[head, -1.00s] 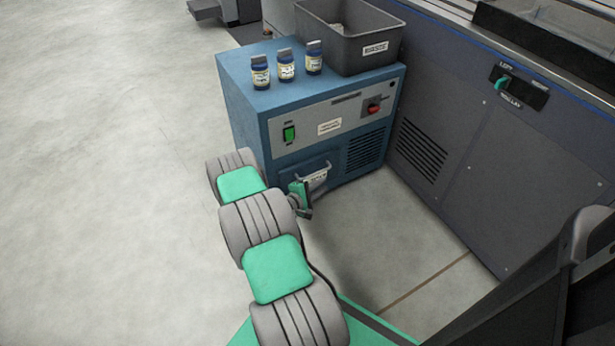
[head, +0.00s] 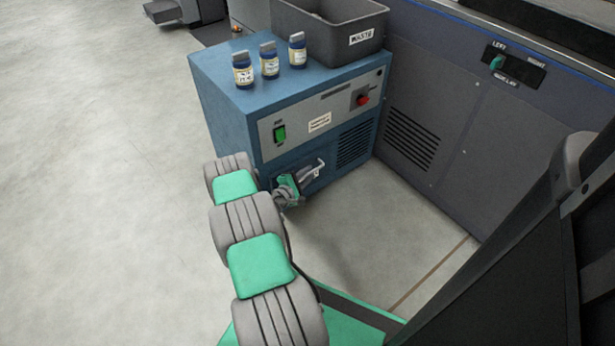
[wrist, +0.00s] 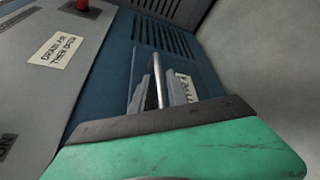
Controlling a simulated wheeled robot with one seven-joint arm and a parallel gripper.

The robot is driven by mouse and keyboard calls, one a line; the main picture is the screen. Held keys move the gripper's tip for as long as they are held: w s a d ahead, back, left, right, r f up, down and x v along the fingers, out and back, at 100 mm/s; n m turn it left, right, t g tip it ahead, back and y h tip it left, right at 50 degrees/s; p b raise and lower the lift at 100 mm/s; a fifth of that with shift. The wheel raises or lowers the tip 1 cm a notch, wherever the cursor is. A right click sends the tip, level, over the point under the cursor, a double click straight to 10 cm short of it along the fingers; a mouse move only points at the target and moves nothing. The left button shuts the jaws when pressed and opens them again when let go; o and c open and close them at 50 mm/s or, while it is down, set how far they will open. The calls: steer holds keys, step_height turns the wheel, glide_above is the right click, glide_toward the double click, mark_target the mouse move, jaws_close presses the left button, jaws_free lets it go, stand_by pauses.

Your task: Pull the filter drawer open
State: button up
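The filter drawer is low on the front of the blue cabinet (head: 222,92). Its pale handle (head: 316,168) shows just right of my gripper (head: 290,187) in the head view. In the wrist view the handle bar (wrist: 157,82) stands between my two grey fingers, with a narrow gap showing on each side. My gripper (wrist: 158,92) is open around the bar. A white drawer label (wrist: 187,86) shows partly behind the right finger. My gripper hides much of the drawer front in the head view, and I see no clear gap around it.
Several controls sit above the drawer: a green switch (head: 280,133) and a red knob (head: 363,99). Three bottles (head: 269,60) and a grey waste bin (head: 335,35) stand on the cabinet top. A dark machine (head: 450,125) stands to the right. The floor (head: 370,235) before the cabinet is clear.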

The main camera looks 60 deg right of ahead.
steer(key=shift+d, duration=0.25)
steer(key=shift+c, duration=0.3)
jaws_close()
stand_by(1.0)
